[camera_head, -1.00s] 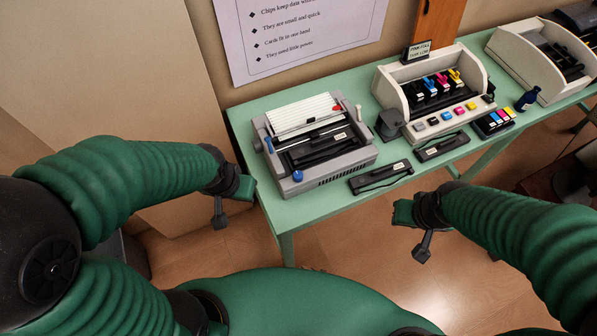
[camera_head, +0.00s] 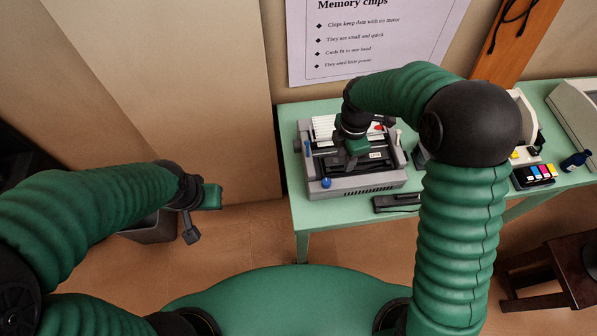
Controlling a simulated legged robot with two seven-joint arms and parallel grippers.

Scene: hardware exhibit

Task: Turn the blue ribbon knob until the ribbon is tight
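The grey printer (camera_head: 355,187) stands on the green table, with white paper (camera_head: 322,127) at its back and a dark ribbon cartridge (camera_head: 376,160) inside. A round blue knob (camera_head: 326,183) is at its front left corner. A second small blue part (camera_head: 307,147) shows on its left side. I cannot tell which of them is the ribbon knob. My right gripper (camera_head: 352,158) is over the middle of the printer, right of both blue parts and apart from them. It hides part of the inside; its fingers are unclear. My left gripper (camera_head: 200,212) hangs left of the table, away from the printer.
Another dark cartridge (camera_head: 394,204) lies on the table (camera_head: 303,215) in front, partly behind my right arm. Coloured ink cartridges (camera_head: 533,174) and a dark blue bottle (camera_head: 575,161) are at the right. A stool (camera_head: 555,270) stands on the floor at the right.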

